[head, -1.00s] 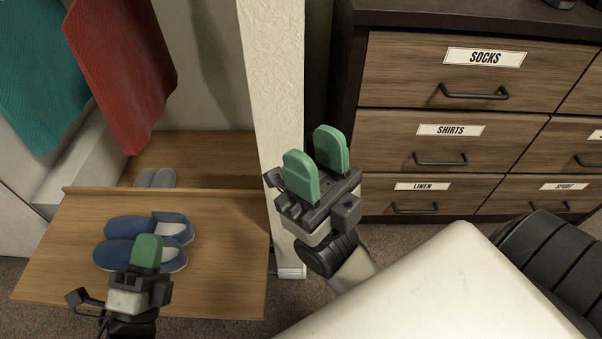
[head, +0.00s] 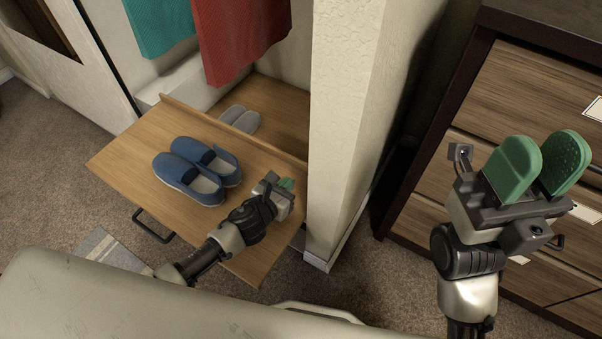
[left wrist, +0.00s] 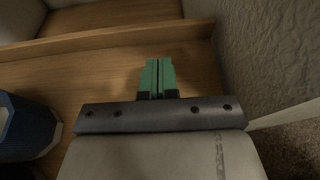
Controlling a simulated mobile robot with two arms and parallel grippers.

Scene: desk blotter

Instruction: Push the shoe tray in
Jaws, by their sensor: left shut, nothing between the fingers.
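The wooden shoe tray (head: 128,158) is pulled out of the closet, with a black handle (head: 152,226) on its front. A pair of blue shoes (head: 190,172) sits on it, and grey slippers (head: 240,119) lie behind its raised back strip (head: 235,133). My left gripper (head: 286,184) is over the right part of the tray, right of the blue shoes. In the left wrist view its green fingers (left wrist: 157,77) are together and empty, pointing at the back strip (left wrist: 110,38). Whether they touch the tray is unclear. My right gripper (head: 540,160) is raised, open and empty, before the dresser.
A textured wall post (head: 345,120) stands close to the right of the tray and my left gripper. Red (head: 235,35) and teal (head: 155,25) cloths hang above the tray. A dresser (head: 540,85) is at the right. Carpet (head: 50,150) is clear on the left.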

